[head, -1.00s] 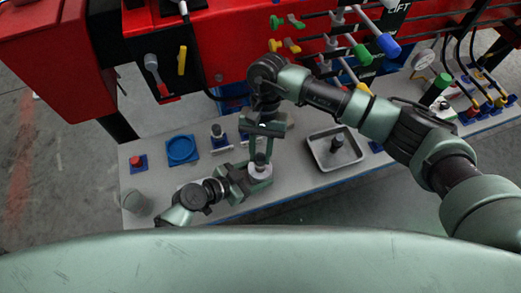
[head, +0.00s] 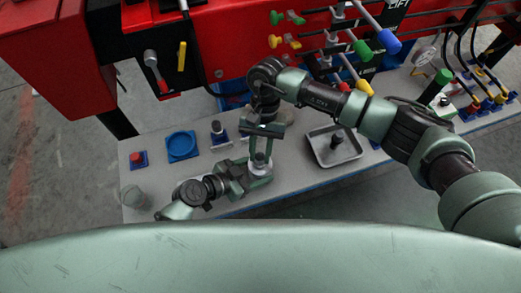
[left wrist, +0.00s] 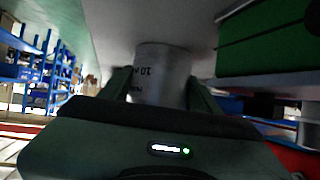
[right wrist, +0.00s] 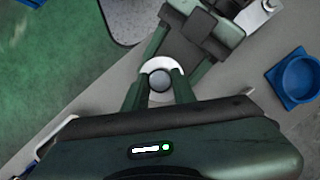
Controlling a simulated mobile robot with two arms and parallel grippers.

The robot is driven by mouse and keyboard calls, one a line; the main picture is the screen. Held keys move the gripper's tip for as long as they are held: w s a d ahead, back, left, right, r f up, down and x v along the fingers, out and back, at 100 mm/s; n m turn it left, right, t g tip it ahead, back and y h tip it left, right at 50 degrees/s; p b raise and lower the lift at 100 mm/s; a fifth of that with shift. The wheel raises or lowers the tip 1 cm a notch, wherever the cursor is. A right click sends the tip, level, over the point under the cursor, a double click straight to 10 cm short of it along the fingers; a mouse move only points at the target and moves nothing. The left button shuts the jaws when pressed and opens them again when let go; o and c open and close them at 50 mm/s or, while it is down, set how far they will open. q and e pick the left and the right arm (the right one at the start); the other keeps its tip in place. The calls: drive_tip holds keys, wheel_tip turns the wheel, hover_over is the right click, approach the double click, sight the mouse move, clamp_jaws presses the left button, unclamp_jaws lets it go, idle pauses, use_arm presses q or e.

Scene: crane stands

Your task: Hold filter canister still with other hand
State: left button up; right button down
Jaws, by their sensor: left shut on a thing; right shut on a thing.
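The filter canister (head: 260,169) is a pale grey cylinder standing upright near the front edge of the bench. Dark print shows on its side in the left wrist view (left wrist: 160,75). My left gripper (head: 263,172) comes in low from the left and is shut around the canister body. My right gripper (head: 261,155) points down from above, its fingers on either side of the dark round top piece. In the right wrist view this top piece (right wrist: 160,80) sits between the fingers on a white rim (right wrist: 161,66). The fingers hide part of the canister.
A grey tray (head: 320,157) with a dark fitting inside stands to the right. A blue round holder (head: 181,146), a red part on a blue base (head: 138,159) and a grey cup (head: 134,197) are to the left. The red machine (head: 240,40) with levers stands behind.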

drive_tip(key=shift+f, duration=0.75)
drive_tip(key=c, duration=1.1)
unclamp_jaws()
drive_tip(key=shift+v, duration=2.55)
drive_tip(key=v, duration=1.2)
